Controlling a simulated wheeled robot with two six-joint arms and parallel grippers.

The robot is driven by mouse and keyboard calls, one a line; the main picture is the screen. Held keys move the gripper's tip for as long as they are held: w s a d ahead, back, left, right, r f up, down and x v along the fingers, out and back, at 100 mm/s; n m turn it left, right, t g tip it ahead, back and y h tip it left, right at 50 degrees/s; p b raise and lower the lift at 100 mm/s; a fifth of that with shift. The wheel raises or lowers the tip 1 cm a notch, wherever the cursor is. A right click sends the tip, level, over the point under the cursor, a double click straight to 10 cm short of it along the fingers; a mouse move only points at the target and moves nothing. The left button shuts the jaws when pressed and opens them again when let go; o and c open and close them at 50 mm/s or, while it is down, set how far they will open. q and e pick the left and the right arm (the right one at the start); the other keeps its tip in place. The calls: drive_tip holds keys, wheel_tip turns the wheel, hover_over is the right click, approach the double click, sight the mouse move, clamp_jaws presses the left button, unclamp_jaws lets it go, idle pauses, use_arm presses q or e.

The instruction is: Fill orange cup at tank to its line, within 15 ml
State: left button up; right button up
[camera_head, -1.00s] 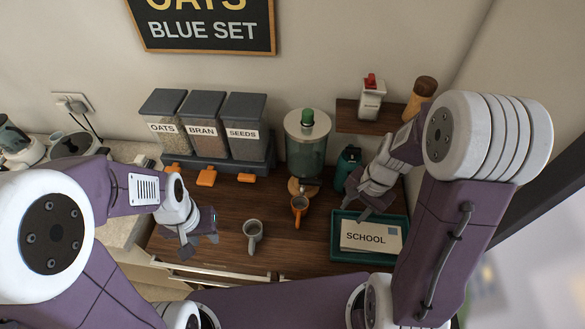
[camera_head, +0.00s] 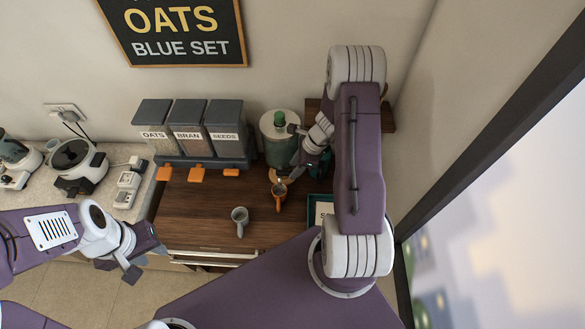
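The tank (camera_head: 278,150) is a clear greenish container with a pale lid and a green knob. My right gripper (camera_head: 295,145) is beside the tank's right side, above and behind the cup, with its fingers apart and nothing seen between them. My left gripper (camera_head: 146,264) is in front of the counter at the left, its fingers apart and empty.
Oats, bran and seeds dispensers (camera_head: 190,131) with orange spouts are behind. A green tray (camera_head: 315,209) is at the right, partly behind my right arm. The counter's left middle is clear.

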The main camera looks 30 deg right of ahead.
drive_tip(key=shift+x, duration=0.9)
drive_tip(key=shift+c, duration=0.3)
drive_tip(key=shift+r, duration=0.1)
clamp_jaws()
drive_tip(key=m+b, duration=0.1)
drive_tip(key=b, duration=0.3)
drive_tip(key=shift+s+a+f+m+t+h, duration=0.2)
drive_tip(key=shift+s+f+m+t+h, duration=0.1)
drive_tip(key=shift+f+m, duration=0.1)
drive_tip(key=shift+s+a+r+m+b, duration=0.2)
drive_tip(key=shift+r+m+b, duration=0.15)
drive_tip(key=shift+m, duration=0.25)
